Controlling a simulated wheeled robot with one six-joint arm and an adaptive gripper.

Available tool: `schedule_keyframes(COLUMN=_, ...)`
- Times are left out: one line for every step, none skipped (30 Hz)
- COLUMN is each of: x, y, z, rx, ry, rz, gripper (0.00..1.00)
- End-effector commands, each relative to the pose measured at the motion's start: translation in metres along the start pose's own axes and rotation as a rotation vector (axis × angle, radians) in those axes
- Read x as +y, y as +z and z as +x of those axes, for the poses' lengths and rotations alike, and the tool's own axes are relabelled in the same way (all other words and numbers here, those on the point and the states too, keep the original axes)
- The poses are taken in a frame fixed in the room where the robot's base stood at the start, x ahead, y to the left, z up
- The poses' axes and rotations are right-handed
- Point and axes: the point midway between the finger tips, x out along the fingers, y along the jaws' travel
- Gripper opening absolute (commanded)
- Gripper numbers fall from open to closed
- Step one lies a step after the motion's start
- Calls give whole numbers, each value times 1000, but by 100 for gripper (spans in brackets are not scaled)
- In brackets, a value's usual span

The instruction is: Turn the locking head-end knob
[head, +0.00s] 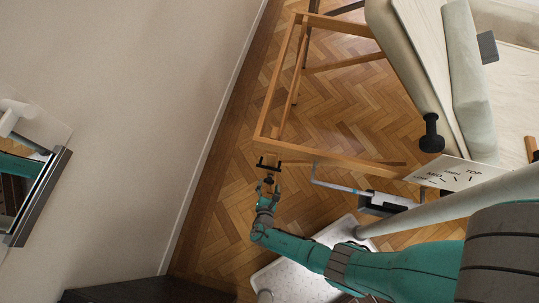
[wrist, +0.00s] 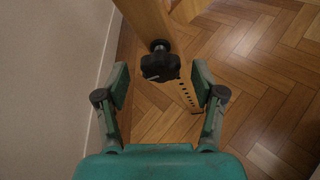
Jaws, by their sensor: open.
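A dark lobed knob (wrist: 160,66) sits on a wooden leg (wrist: 187,84) with a row of holes in the wrist view. It has a pale mark on its face. I see no contact. How far the fingertips reach along the knob's depth is unclear.
The wooden frame (head: 335,159) carries a pale padded table at the upper right. Another black knob (head: 431,133) and a lettered plate (head: 452,173) are to the right. A wall (head: 120,80) runs along the left. Parquet (head: 345,110) shows bare inside the frame.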

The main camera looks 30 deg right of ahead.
Motion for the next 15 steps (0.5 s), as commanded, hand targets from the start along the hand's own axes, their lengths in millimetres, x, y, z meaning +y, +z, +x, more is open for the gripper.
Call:
schedule_keyframes(x=-1, y=0, z=6, rx=0, ry=-5, rz=0, gripper=68)
schedule_keyframes(x=-1, y=0, z=10, rx=0, ry=-4, rz=-1, gripper=68)
schedule_keyframes(x=0, y=0, z=14, rx=-1, ry=-4, rz=1, gripper=68)
schedule_keyframes(x=0, y=0, z=17, rx=-2, ry=-4, rz=0, gripper=68)
schedule_keyframes(x=0, y=0, z=19, rx=-2, ry=-3, rz=0, gripper=68)
schedule_keyframes(x=-1, y=0, z=22, rx=0, ry=-3, rz=0, gripper=68)
schedule_keyframes(x=0, y=0, z=25, rx=0, ry=-2, rz=0, gripper=68)
schedule_keyframes(x=0, y=0, z=27, rx=-1, ry=-2, rz=1, gripper=68)
schedule_keyframes(x=0, y=0, z=29, rx=0, ry=-3, rz=1, gripper=68)
schedule_keyframes(x=-1, y=0, z=30, rx=0, ry=-2, rz=0, gripper=68)
schedule_keyframes(x=-1, y=0, z=31, rx=0, ry=-2, rz=-1, gripper=68)
schedule_keyframes(x=-1, y=0, z=32, rx=0, ry=-1, rz=-1, gripper=68)
schedule_keyframes(x=-1, y=0, z=32, rx=1, ry=-1, rz=-1, gripper=68)
schedule_keyframes(x=-1, y=0, z=33, rx=1, ry=-1, rz=-1, gripper=68)
schedule_keyframes(x=-1, y=0, z=33, rx=1, ry=-1, rz=-1, gripper=68)
